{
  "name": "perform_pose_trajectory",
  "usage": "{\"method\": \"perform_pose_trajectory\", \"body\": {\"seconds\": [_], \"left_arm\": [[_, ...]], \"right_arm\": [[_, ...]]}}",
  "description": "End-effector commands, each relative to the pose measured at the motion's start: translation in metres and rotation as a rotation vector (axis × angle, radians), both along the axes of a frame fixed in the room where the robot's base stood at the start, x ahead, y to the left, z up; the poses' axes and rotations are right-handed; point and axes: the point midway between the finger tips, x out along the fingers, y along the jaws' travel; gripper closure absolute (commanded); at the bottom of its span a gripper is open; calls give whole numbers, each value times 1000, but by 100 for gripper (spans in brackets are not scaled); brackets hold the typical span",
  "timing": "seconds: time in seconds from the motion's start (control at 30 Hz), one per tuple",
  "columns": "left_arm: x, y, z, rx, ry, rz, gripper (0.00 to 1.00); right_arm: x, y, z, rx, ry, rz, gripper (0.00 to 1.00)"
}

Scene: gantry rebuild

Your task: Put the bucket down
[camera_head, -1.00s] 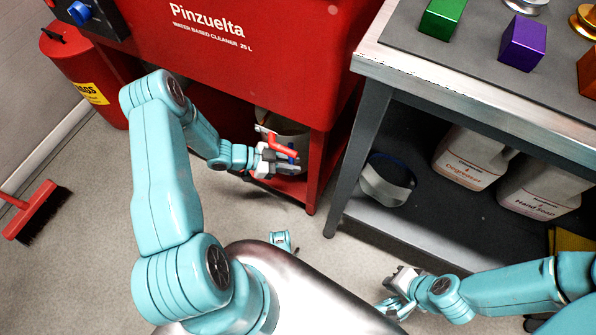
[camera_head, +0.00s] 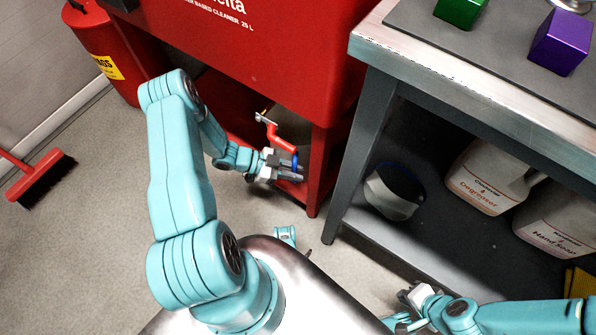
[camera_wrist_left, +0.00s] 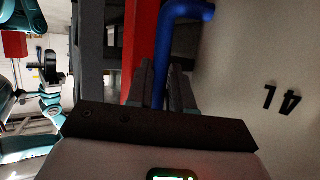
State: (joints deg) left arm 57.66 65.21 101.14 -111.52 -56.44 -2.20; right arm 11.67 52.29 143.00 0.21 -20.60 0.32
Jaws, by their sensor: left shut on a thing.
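My left gripper (camera_head: 285,167) is at the opening under the red cleaner unit, beside its front leg. Its fingers are closed around a blue bar (camera_wrist_left: 163,70), which bends to the right at the top of the left wrist view. A pale surface marked with upside-down digits (camera_wrist_left: 282,98) fills the right of that view. I cannot tell whether the bar and this surface belong to the bucket. A white bucket-like container (camera_head: 389,196) with a blue arc over its dark mouth is on the bench's lower shelf. My right gripper (camera_head: 417,298) is below it, its finger gap unclear.
The red cleaner unit (camera_head: 275,70) has a red pipe (camera_head: 279,138) with a brass fitting near my left gripper. White jugs (camera_head: 487,178) share the shelf with the container. A red broom (camera_head: 40,180) lies left on open floor.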

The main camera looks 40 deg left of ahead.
Motion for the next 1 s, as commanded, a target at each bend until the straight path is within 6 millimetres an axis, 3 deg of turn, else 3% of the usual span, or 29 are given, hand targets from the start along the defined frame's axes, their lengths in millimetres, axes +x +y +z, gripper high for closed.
{"method": "perform_pose_trajectory", "body": {"seconds": [0.23,0.27,0.33,0.7,1.0], "left_arm": [[-2,2,-2,1,-2,0,100],[-2,2,-2,0,0,1,76],[-2,2,-1,0,0,1,54],[-2,2,4,0,-1,2,54],[-36,48,29,3,1,5,54]], "right_arm": [[1,0,-2,-1,-4,1,100],[2,0,-2,-1,-6,0,100],[2,0,-1,-1,-5,0,100],[-1,0,4,0,2,2,100],[-5,3,19,4,13,11,100]]}}
